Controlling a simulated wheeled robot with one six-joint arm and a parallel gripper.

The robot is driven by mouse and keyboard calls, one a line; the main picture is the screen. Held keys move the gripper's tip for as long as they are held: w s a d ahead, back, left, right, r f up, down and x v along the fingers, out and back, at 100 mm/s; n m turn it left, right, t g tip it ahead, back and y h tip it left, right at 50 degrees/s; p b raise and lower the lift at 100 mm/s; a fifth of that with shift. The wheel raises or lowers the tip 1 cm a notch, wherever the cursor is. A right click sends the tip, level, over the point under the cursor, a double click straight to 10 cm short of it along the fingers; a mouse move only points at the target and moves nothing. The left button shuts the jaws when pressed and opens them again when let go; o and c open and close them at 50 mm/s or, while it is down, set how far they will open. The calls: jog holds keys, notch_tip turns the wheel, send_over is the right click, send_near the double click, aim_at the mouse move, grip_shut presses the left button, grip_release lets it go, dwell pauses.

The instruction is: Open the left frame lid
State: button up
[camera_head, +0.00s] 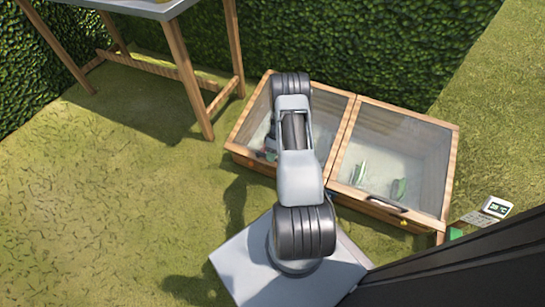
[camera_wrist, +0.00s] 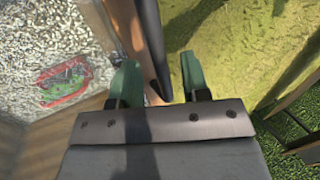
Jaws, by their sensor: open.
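The left frame lid (camera_head: 331,115) is a glazed wooden panel on the left half of a wooden cold frame. It looks shut in the head view, and my arm covers its middle and front edge. In the wrist view its glass lies at the left, beside a wooden edge (camera_wrist: 100,22). A dark bar, seemingly the lid's handle (camera_wrist: 152,40), runs down between the green fingers of my gripper (camera_wrist: 158,80). The fingers are apart, one on each side of the bar. I cannot tell whether either touches it. In the head view my gripper is hidden behind the arm.
The right frame lid (camera_head: 395,150) is shut, with a dark handle (camera_head: 386,204) at its front and plants under the glass. A wooden-legged table (camera_head: 190,75) stands at the upper left. A hedge (camera_head: 390,45) lies behind. Grass at the left is clear.

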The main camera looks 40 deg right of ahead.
jog(key=shift+a+f, duration=0.1)
jog(key=shift+f, duration=0.15)
grip_shut()
dwell(0.3)
